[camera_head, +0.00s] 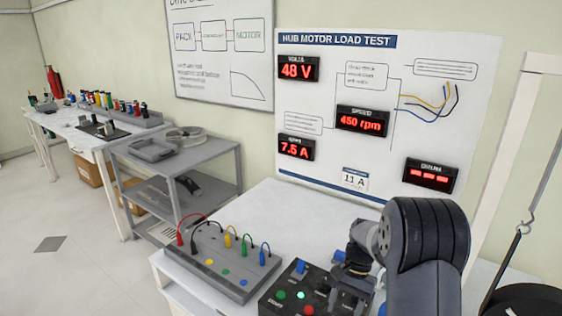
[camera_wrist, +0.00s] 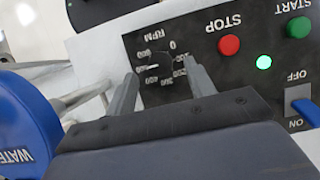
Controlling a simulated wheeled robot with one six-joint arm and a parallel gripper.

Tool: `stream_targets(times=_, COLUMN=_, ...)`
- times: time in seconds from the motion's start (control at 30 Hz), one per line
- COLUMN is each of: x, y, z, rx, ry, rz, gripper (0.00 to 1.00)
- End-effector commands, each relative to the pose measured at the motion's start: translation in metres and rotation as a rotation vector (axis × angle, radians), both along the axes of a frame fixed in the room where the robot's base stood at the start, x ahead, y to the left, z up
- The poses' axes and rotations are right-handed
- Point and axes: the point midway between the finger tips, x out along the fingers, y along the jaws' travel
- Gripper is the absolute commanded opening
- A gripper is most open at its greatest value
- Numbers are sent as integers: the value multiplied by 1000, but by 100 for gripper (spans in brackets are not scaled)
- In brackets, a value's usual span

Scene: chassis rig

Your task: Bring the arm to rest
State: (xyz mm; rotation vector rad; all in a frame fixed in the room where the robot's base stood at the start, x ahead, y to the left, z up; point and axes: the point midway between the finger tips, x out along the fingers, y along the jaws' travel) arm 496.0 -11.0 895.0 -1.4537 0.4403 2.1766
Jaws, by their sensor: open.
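My arm (camera_head: 425,240) reaches down at the lower right of the head view, over a black control box (camera_head: 290,290). In the wrist view my gripper (camera_wrist: 159,72) is open, with its two grey fingers apart on either side of the RPM dial (camera_wrist: 160,62) on that box. I cannot tell whether the fingers touch the dial's knob. The box also has a red STOP button (camera_wrist: 229,45), a green START button (camera_wrist: 298,27), a lit green lamp (camera_wrist: 264,62) and a blue ON/OFF switch (camera_wrist: 305,110). The speed display (camera_head: 362,121) reads 450 rpm.
A grey terminal box (camera_head: 215,262) with coloured leads stands left of the control box on the white bench (camera_head: 270,210). A board (camera_head: 440,90) shows 48 V and 7.5 A. A blue round object marked WATER (camera_wrist: 25,130) is close left of my gripper. A grey cart (camera_head: 190,165) stands farther left.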

Motion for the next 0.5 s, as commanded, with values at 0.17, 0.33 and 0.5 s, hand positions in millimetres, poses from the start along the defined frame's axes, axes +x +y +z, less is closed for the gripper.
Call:
stream_targets(times=0.17, x=13, y=-8, z=34, rx=-1, ry=-5, rz=-2, gripper=52)
stream_targets(times=0.33, x=23, y=-16, z=65, rx=-1, ry=-5, rz=-2, gripper=52)
stream_targets(times=0.5, x=17, y=-12, z=52, rx=0, ry=6, rz=0, gripper=52)
